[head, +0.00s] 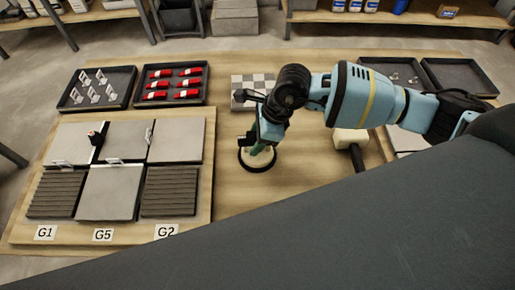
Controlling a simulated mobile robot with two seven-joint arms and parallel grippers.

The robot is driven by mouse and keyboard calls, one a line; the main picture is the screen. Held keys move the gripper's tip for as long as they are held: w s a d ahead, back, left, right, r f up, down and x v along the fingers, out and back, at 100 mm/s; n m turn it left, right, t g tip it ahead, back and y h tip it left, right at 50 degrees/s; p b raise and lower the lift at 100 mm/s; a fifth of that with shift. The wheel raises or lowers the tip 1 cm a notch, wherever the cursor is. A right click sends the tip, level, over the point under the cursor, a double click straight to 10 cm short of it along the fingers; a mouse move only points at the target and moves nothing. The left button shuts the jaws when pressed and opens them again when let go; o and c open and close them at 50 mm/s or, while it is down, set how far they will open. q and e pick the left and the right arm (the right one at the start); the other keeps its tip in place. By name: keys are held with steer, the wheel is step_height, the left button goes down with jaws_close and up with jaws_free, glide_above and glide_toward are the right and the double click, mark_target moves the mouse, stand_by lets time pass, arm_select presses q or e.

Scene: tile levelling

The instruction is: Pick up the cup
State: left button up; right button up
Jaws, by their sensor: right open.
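The cup, seemingly a suction cup with a black round rim (257,168) and a pale and green upper part, stands on the wooden table just right of the tile board. My right gripper (262,146) comes in from the right and points down directly above the cup, covering part of its top. It is open. Whether its fingers are around the cup's handle or just above it cannot be told. My left gripper is not in view.
The tile board (20,225) at left holds grey tiles (178,140) and ribbed pieces. Behind it are a tray of clips (128,74) and a tray of red wedges (204,86). A checkered plate (240,80) and a mallet (350,138) lie near my right arm. Bare table lies around the cup.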

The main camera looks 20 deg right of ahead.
steer(key=shift+a+f, duration=0.2)
steer(key=shift+f, duration=0.4)
steer(key=shift+r, duration=0.1)
jaws_close()
steer(key=shift+r, duration=5.05)
steer(key=shift+s+d+f+n+g, duration=0.1)
steer(key=shift+s+d+n+g, duration=0.15)
steer(key=shift+n, duration=0.35)
steer(key=shift+s+d+f+n+g, duration=0.15)
steer(key=shift+s+d+n, duration=0.15)
steer(key=shift+n, duration=0.3)
steer(key=s+d+r+n+g+h, duration=0.1)
steer(key=s+d+n+g+h, duration=0.3)
steer(key=n, duration=1.4)
steer(key=s+d, duration=0.3)
steer(key=s, duration=0.1)
steer(key=shift+d+r+n+g, duration=0.15)
steer(key=shift+r+n+g, duration=0.2)
steer(key=shift+n+g, duration=0.05)
steer(key=shift+w, duration=0.15)
